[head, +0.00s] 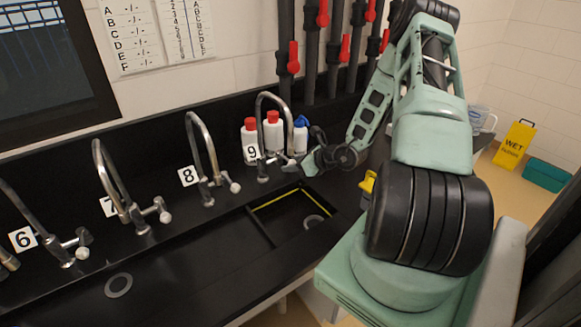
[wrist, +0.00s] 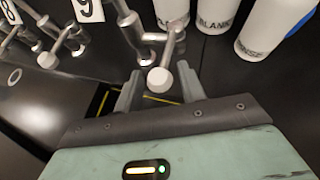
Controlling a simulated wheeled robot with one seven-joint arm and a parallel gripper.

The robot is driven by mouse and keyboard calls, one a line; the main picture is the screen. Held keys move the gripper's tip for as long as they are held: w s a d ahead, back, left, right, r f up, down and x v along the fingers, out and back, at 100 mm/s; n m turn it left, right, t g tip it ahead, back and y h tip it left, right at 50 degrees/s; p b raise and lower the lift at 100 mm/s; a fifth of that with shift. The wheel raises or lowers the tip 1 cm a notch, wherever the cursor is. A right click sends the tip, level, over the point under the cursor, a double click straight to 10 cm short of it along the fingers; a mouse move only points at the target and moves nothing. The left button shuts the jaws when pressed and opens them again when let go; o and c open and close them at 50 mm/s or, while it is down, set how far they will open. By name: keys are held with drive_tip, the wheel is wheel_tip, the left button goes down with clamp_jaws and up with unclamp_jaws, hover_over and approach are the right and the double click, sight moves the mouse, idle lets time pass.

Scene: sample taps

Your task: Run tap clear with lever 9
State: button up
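Tap 9 (head: 262,110) is a steel gooseneck at the back of the black sink, beside its white number 9 label (head: 252,152). In the wrist view its lever (wrist: 168,55) ends in a pale round knob (wrist: 159,80). My gripper (head: 308,164) is just right of the tap in the head view. In the wrist view my gripper (wrist: 158,76) is open, one finger on each side of the knob, with gaps showing. The knob appears between the fingertips; contact cannot be told. No water shows at the spout.
White bottles (head: 273,130) with red caps stand close behind tap 9. Tap 8 (head: 200,150) and tap 7 (head: 115,180) stand to the left. A recessed basin (head: 300,215) lies in front of tap 9. Pipes with red valve handles (head: 293,57) run up the wall.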

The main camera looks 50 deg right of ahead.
idle(0.3)
drive_tip(key=shift+w+d, duration=0.2)
drive_tip(key=shift+d, duration=0.85)
drive_tip(key=shift+w+d, duration=0.2)
drive_tip(key=shift+d, duration=0.9)
drive_tip(key=shift+w+d, duration=0.2)
drive_tip(key=shift+d, duration=0.85)
drive_tip(key=shift+a, duration=0.15)
idle(0.8)
drive_tip(key=a, duration=0.2)
drive_tip(key=a+b, duration=0.1)
drive_tip(key=a, duration=0.1)
drive_tip(key=s+a+b, duration=0.1)
drive_tip(key=a, duration=0.1)
drive_tip(key=shift+a+f, duration=0.1)
drive_tip(key=shift+a, duration=0.3)
drive_tip(key=shift+d, duration=0.4)
